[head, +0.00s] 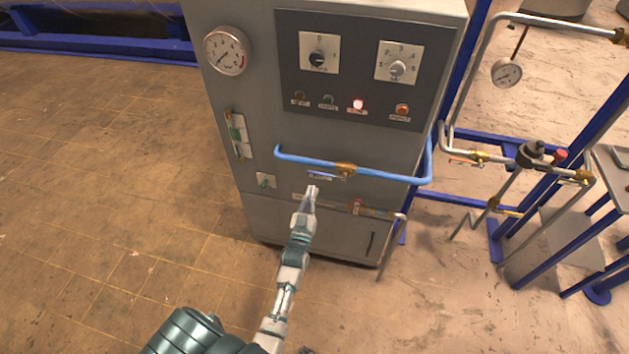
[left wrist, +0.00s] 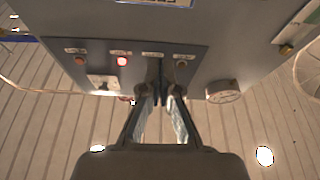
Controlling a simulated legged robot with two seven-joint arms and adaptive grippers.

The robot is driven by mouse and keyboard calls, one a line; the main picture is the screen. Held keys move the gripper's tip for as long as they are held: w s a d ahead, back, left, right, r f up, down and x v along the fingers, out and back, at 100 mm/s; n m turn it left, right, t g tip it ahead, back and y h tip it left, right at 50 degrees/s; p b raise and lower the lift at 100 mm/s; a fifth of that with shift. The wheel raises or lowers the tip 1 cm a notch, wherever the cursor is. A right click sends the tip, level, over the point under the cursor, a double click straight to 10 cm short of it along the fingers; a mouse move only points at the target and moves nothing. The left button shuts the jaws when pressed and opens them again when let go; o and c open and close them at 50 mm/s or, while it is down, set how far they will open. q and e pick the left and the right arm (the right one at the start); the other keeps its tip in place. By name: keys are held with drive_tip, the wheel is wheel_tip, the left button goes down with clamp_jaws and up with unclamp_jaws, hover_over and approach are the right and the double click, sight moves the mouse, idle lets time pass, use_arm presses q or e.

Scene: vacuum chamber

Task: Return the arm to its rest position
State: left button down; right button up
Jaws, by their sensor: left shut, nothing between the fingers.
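My left arm (head: 285,290) reaches up from the bottom of the head view towards the front of a grey control cabinet (head: 225,100). My left gripper (head: 312,190) is shut and empty. I cannot tell whether the tips touch anything. In the left wrist view, the two fingers of the left gripper (left wrist: 160,88) point at the cabinet, with its dark panel (left wrist: 100,62) behind them. My right gripper is not in view.
The cabinet carries a round gauge (head: 227,51), two knobs and a lit red lamp (head: 358,104). Grey pipes with brass valves (head: 479,157) and a blue frame (head: 455,205) stand at the right. The tiled floor (head: 110,170) at the left is clear.

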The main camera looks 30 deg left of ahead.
use_arm(q)
drive_tip(key=shift+s+f, duration=0.2)
drive_tip(key=shift+s, duration=0.4)
drive_tip(key=s+d+f+m+g+h, duration=0.1)
drive_tip(key=d+f+g+h, duration=0.15)
drive_tip(key=f, duration=0.65)
drive_tip(key=s+d+f+m+g+h, duration=0.1)
drive_tip(key=d+f+g+h, duration=0.15)
drive_tip(key=f, duration=0.75)
drive_tip(key=s+d+f+m+g+h, duration=0.1)
drive_tip(key=s+d+f+g, duration=0.3)
drive_tip(key=f, duration=0.5)
drive_tip(key=s+d+f+m+g, duration=0.1)
drive_tip(key=s+f, duration=0.5)
drive_tip(key=f, duration=0.3)
drive_tip(key=s+f+g, duration=0.3)
drive_tip(key=s+f, duration=0.3)
drive_tip(key=s, duration=0.5)
drive_tip(key=s+f+m+g, duration=0.1)
drive_tip(key=s+f+g, duration=0.2)
drive_tip(key=s+f, duration=0.3)
drive_tip(key=s+f+m+g, duration=0.1)
drive_tip(key=s+f+g, duration=0.3)
drive_tip(key=s, duration=1.3)
drive_tip(key=shift+a+f, duration=0.35)
drive_tip(key=shift+f, duration=0.55)
